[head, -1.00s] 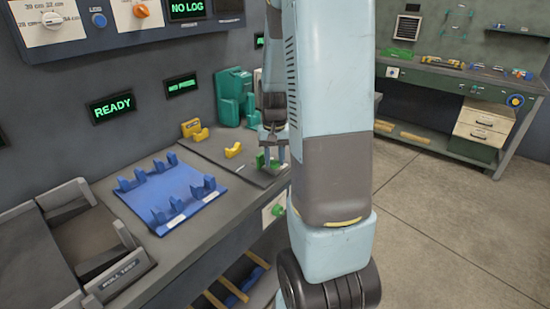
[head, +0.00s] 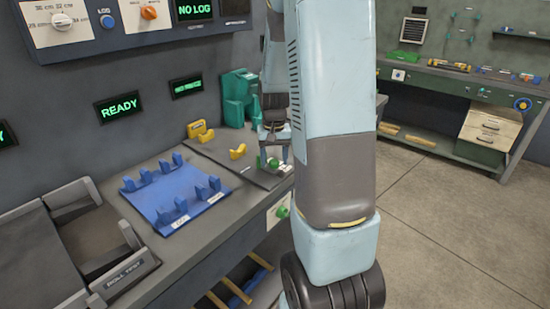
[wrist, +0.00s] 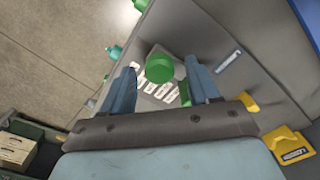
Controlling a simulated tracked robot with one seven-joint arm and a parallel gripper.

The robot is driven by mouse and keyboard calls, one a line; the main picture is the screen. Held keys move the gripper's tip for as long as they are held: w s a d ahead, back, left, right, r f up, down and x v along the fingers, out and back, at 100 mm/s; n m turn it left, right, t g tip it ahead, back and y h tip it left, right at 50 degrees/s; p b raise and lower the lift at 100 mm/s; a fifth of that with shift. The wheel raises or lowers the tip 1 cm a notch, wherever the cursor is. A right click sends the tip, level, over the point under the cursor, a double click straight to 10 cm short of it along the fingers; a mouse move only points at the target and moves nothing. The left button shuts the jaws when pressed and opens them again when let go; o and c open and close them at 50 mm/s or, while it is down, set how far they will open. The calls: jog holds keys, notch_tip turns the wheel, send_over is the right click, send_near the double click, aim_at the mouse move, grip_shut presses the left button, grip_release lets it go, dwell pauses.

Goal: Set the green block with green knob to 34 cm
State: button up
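The green knob (wrist: 159,68) is round and shows between my two fingers in the wrist view, with a gap on each side. It shows small under my gripper in the head view (head: 273,162). A bit of green (wrist: 185,93), perhaps the green block, is mostly hidden beside my right finger. White scale labels (wrist: 158,91) lie by the knob; I cannot read their numbers. My gripper (wrist: 160,72) is open and points down over the bench. In the head view my gripper (head: 273,155) is small and partly behind my arm.
A yellow block (head: 238,152) and a yellow labelled holder (head: 197,129) stand left of my gripper. A teal fixture (head: 238,97) stands behind. A blue plate with cradles (head: 165,210) lies nearer. Another green knob (head: 282,212) is on the bench front.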

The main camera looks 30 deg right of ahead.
aim_at(274, 161)
jog(key=shift+r, duration=0.1)
notch_tip(274, 161, up, 14)
jog(key=shift+f, duration=0.25)
dwell(0.5)
jog(key=s+a+r+n+t, duration=0.2)
jog(key=s+a+r, duration=0.2)
jog(key=s+a, duration=0.3)
jog(key=s+a+r+n+t, duration=0.3)
jog(key=s+a, duration=0.5)
jog(key=s, duration=0.4)
jog(key=shift+s+r+t, duration=0.3)
jog(key=shift+r, duration=0.4)
dwell(1.1)
